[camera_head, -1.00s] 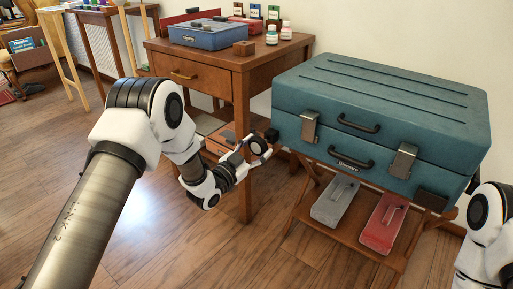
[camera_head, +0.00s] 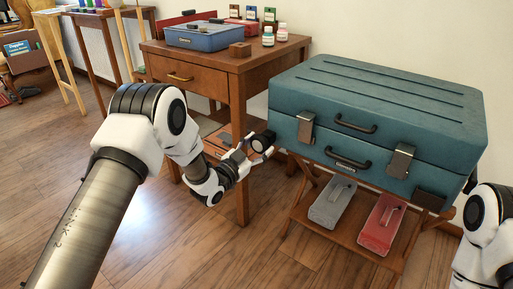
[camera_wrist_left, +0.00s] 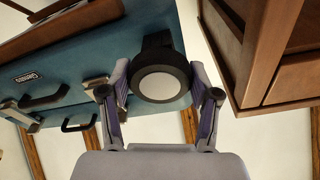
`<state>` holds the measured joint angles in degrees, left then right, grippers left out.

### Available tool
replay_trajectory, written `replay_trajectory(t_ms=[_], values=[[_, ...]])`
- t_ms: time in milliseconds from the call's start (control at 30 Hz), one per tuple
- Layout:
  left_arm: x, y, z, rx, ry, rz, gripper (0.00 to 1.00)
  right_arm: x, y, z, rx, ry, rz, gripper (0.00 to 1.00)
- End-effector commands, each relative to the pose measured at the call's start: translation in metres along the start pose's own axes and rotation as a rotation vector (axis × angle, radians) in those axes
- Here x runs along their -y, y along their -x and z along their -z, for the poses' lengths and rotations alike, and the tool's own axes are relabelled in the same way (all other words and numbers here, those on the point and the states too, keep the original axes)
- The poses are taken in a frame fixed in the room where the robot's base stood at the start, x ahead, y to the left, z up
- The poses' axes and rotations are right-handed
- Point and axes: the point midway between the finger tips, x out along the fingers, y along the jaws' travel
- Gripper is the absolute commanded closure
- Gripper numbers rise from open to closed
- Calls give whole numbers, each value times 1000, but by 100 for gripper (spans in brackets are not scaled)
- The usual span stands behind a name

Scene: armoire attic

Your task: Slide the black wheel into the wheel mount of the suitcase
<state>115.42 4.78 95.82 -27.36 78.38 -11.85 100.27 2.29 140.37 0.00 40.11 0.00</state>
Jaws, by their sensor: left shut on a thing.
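The black wheel (camera_head: 263,143), with a pale round face, is between the fingers of my left gripper (camera_head: 257,147), which is shut on it. In the left wrist view the wheel (camera_wrist_left: 160,77) sits between both fingers. The teal suitcase (camera_head: 380,105) lies flat and closed on a wooden stand. The black wheel mount (camera_wrist_left: 157,41) shows just behind the wheel at the suitcase's corner; the wheel partly hides it. The wheel is at or very near the mount; I cannot tell whether they touch. My right arm is at the right edge, its gripper out of view.
A wooden desk (camera_head: 190,80) with a blue case (camera_head: 205,36) and small bottles stands close left of the suitcase; its edge is near my left gripper in the wrist view. Grey (camera_head: 333,200) and red (camera_head: 381,224) items lie on the stand's lower shelf.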

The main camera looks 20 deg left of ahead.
Motion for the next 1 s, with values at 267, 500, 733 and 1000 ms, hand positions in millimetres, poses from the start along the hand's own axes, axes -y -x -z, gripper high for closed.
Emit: replay_trajectory(t_ms=[267, 500, 733, 1000], values=[[0, -7, -2, 1, -1, -1, 72, 0, -2, 0, 0, 0, 0, 60], [0, -13, -2, 0, 0, 0, 72, 0, -4, 0, 0, 0, 0, 60], [0, -16, -2, 1, 0, 0, 13, 0, -4, 0, 0, 0, 0, 60], [0, -16, -2, 1, 0, 0, 9, 0, -4, 0, 0, 0, 0, 60]])
